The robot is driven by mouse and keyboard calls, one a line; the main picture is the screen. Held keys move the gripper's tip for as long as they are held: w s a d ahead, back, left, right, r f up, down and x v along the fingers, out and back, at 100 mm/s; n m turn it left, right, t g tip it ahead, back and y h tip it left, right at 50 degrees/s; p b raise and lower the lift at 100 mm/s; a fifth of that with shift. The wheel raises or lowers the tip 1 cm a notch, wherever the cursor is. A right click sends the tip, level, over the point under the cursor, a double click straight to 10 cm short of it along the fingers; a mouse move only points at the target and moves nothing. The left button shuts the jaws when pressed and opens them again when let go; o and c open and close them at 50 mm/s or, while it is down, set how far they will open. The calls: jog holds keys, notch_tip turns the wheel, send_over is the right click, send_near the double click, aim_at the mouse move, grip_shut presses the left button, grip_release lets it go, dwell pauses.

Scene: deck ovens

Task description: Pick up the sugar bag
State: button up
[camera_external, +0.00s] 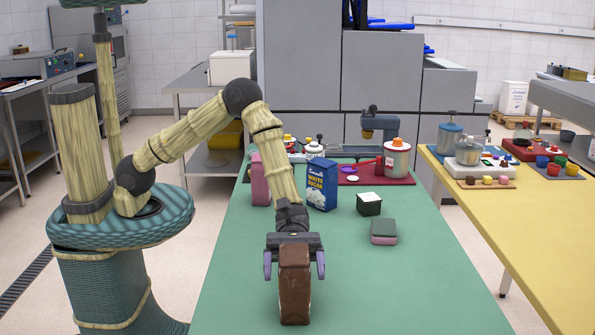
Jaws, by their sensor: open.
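The blue bag with white lettering that appears to read "sugar" (322,185) stands upright on the green table, right of my forearm. My gripper (294,268) points down near the front of the table, well in front of the blue bag and apart from it. Its purple fingers are spread wide. A brown upright package (294,290) stands on the table between or just in front of the fingers; I cannot tell which. It hides part of the gripper. No gap between the fingers and the blue bag's contents can be judged from here.
A pink package (260,182) stands behind my forearm. A red tray (405,179) with a white canister (397,158) is behind. The green table's front right (420,290) is clear.

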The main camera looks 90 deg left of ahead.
jog(key=shift+c, duration=0.2)
dwell(0.3)
grip_shut()
jog(key=shift+r, duration=0.15)
